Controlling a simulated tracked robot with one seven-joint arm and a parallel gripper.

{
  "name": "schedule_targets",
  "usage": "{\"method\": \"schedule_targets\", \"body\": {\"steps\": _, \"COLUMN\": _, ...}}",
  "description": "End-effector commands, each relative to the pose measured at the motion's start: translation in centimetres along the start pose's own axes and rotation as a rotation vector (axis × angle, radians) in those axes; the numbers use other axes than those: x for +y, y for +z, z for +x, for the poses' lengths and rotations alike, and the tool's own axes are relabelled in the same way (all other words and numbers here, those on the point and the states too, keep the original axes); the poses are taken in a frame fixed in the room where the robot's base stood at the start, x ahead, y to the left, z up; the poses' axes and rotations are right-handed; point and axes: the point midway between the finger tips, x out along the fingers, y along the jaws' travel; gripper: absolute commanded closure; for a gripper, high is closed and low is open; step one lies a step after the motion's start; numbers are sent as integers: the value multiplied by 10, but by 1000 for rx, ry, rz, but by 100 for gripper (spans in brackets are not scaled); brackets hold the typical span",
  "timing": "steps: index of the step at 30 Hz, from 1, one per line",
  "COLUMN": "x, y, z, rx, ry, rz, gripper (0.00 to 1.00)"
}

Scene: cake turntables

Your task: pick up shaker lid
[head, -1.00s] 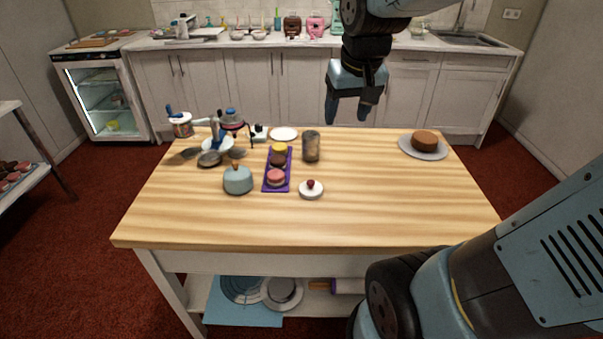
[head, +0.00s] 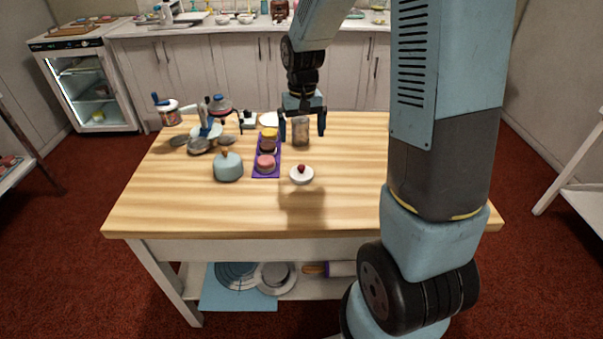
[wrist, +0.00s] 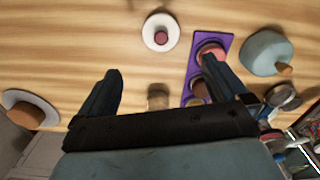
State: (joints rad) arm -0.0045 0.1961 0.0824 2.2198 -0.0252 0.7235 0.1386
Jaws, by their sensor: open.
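The shaker lid (head: 301,175), a small white disc with a dark red knob, lies on the wooden table near the front middle. In the wrist view the lid (wrist: 153,42) is beyond my fingertips, roughly centred between them. My gripper (head: 302,137) is open and empty, pointing down above the table, farther back than the lid. Its two fingers also show in the wrist view (wrist: 161,68). The shaker (head: 301,132), a greyish-brown cylinder, stands behind the lid and appears between the fingers in the head view.
A purple tray (head: 258,171) with several round cakes lies just left of the lid. A blue-grey domed pot (head: 228,168) stands farther left. Pans and jars crowd the back left. The table right of the lid is clear. A brown cake (wrist: 25,115) shows in the wrist view.

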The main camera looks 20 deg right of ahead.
Motion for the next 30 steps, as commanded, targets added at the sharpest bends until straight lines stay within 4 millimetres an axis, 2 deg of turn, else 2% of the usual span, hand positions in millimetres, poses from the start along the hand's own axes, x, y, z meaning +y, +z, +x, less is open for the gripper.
{"method": "schedule_targets", "body": {"steps": 5, "x": 0, "y": -1, "z": 16, "rx": -8, "ry": 0, "rz": 0, "gripper": 0}}
{"method": "schedule_targets", "body": {"steps": 15, "x": -1, "y": -1, "z": 72, "rx": -7, "ry": 0, "rz": 1, "gripper": 0}}
{"method": "schedule_targets", "body": {"steps": 26, "x": -1, "y": -2, "z": 95, "rx": -5, "ry": 0, "rz": 0, "gripper": 0}}
{"method": "schedule_targets", "body": {"steps": 30, "x": -1, "y": -4, "z": 112, "rx": -6, "ry": 0, "rz": 0, "gripper": 0}}
